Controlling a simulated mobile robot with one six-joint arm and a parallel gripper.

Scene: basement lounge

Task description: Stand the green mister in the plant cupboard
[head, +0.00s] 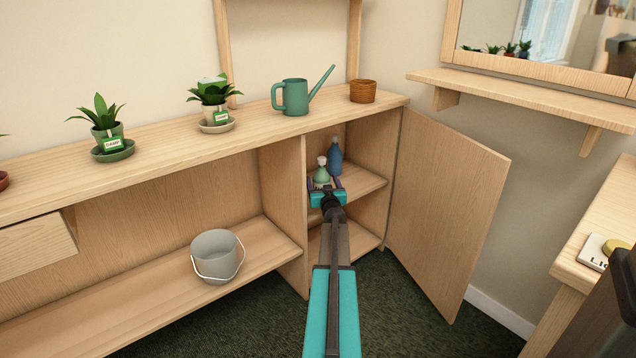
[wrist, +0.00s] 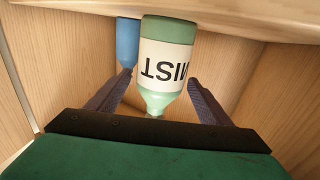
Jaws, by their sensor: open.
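The green mister (head: 322,174) stands upright on the upper shelf inside the open plant cupboard (head: 370,184). In the wrist view, where things appear upside down, the mister (wrist: 167,58) shows a cream label with dark letters. My gripper (head: 325,184) reaches into the cupboard at the mister. Its fingers are open, one on either side of the mister's narrow upper part, with a visible gap on the right. A blue bottle (head: 335,157) stands on the same shelf just behind the mister, and shows in the wrist view (wrist: 128,42).
The cupboard door (head: 447,212) is swung wide open to the right. A grey bucket (head: 215,257) sits on the low shelf at left. The cupboard's lower shelf looks empty where visible.

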